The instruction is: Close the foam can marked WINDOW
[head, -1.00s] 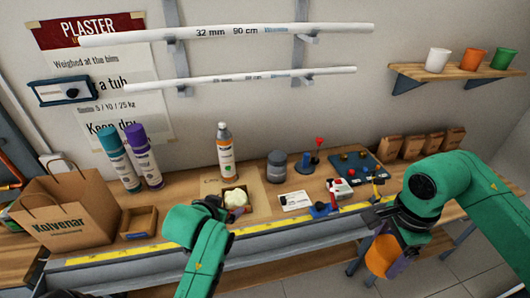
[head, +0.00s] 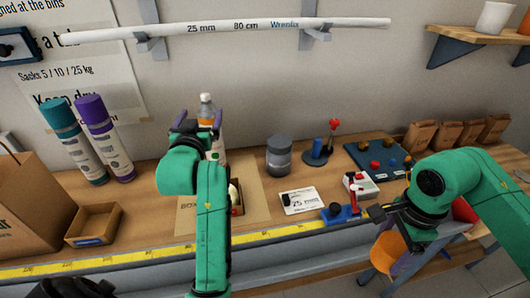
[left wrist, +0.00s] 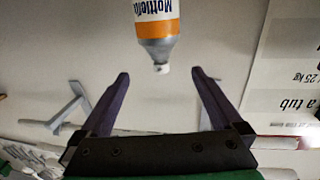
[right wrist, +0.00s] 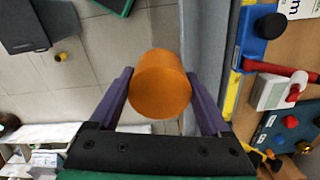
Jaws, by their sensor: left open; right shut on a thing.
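A can with an orange and white label and a small white tip (head: 205,99) stands upright at the back of the bench; it appears inverted in the left wrist view (left wrist: 158,28), its visible lettering starting "Mottlef". My left gripper (head: 200,117) is open and empty, its fingers pointing towards this can with a gap in the left wrist view (left wrist: 160,73). A teal can (head: 75,145) and a purple-topped can (head: 105,140) stand further left. The word WINDOW is not readable anywhere. My right gripper (right wrist: 160,73) is shut on an orange cylinder (right wrist: 160,88), held over the floor before the bench.
A paper bag (head: 25,205) and a wooden tray (head: 88,240) are at the left. A grey jar (head: 279,158), a white card (head: 299,201) and a dark board with knobs (head: 370,160) stand further right. A yellow tape (head: 120,258) runs along the front edge.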

